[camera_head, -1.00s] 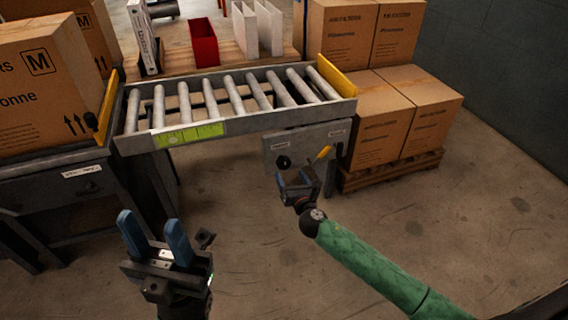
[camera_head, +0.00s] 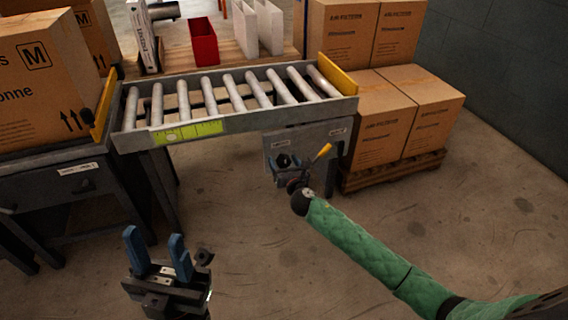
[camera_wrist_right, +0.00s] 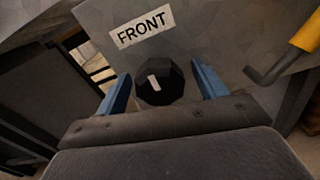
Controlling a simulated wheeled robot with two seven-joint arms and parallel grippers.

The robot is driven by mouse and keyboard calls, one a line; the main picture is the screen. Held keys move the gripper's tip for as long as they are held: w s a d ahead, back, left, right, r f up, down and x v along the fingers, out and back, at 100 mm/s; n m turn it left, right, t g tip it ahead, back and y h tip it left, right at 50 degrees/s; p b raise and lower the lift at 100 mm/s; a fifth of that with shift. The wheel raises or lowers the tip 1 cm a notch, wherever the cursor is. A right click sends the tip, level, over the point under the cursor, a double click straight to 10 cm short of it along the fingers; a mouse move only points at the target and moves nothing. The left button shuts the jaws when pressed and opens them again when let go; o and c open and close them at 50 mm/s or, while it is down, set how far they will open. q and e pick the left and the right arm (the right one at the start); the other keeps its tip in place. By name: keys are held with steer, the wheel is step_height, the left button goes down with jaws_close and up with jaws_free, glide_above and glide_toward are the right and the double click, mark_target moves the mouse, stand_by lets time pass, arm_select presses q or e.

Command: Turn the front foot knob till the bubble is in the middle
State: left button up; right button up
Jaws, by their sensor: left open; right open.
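The front foot knob (camera_wrist_right: 158,86) is a black faceted knob with a white mark, on a grey plate under a "FRONT" label (camera_wrist_right: 142,28). My right gripper (camera_head: 288,163) is open; in the right wrist view its blue fingers stand on either side of the knob, and I cannot tell whether they touch it. In the head view the gripper hides most of the knob. The yellow-green level (camera_head: 195,131) is on the conveyor's front rail; its small bubble appears near the left end. My left gripper (camera_head: 156,254) is open and empty, low and away from the conveyor.
The roller conveyor (camera_head: 235,127) stands above the plate. A yellow-handled lever (camera_head: 322,152) is just right of my right gripper. Boxes on a pallet (camera_head: 395,172) stand at the right, and a large box (camera_head: 35,90) at the left. The floor in front is clear.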

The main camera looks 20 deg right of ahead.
steer(key=c, duration=1)
steer(key=shift+o, duration=0.2)
steer(key=shift+m, duration=0.3)
